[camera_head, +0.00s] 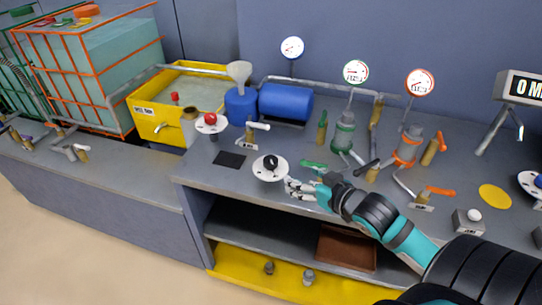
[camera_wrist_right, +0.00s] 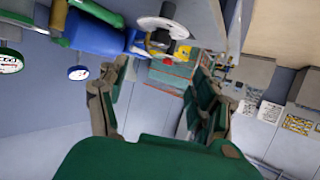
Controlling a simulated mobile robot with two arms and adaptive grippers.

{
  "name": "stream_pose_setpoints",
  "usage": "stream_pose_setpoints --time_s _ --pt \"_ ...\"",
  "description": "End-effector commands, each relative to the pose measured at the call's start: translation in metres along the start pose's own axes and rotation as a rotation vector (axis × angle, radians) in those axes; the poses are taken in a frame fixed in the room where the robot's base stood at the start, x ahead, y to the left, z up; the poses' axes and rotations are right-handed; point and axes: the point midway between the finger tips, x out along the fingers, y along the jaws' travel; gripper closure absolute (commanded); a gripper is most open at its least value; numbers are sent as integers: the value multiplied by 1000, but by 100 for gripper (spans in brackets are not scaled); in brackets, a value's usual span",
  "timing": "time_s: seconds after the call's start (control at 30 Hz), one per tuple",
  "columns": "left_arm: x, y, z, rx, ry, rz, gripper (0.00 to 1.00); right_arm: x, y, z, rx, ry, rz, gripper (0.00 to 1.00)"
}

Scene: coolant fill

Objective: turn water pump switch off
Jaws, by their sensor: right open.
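A round white dial plate with a black rotary knob (camera_head: 270,165) stands near the front edge of the grey bench in the head view. I cannot read its label, so I cannot tell for sure that it is the water pump switch. It also shows in the right wrist view as a white disc (camera_wrist_right: 162,24) with a dark knob, beyond the fingers. My right gripper (camera_head: 291,188) is just right of the dial, apart from it, with its fingers open and empty. My left gripper is not in view.
A red knob (camera_head: 210,118) on a white disc stands behind to the left. A blue tank (camera_head: 286,103), yellow tub (camera_head: 160,120) and green-handled valve (camera_head: 313,165) are nearby. Another dial (camera_head: 537,182) is cut off at the right edge. An open shelf (camera_head: 275,232) lies below the bench.

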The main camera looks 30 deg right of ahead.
Motion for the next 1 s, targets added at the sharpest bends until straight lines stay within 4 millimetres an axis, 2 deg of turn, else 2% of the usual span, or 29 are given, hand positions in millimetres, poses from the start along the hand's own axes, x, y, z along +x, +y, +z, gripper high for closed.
stream_pose_setpoints --time_s 0.17,0.7,0.83,1.0 --pt "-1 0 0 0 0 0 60 24 0 -1 0 3 0 33" --pt "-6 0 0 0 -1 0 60 137 1 -2 -4 4 2 33" --pt "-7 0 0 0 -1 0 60 156 1 -1 -4 4 1 33" --pt "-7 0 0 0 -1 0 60 169 0 -1 -6 3 1 33"
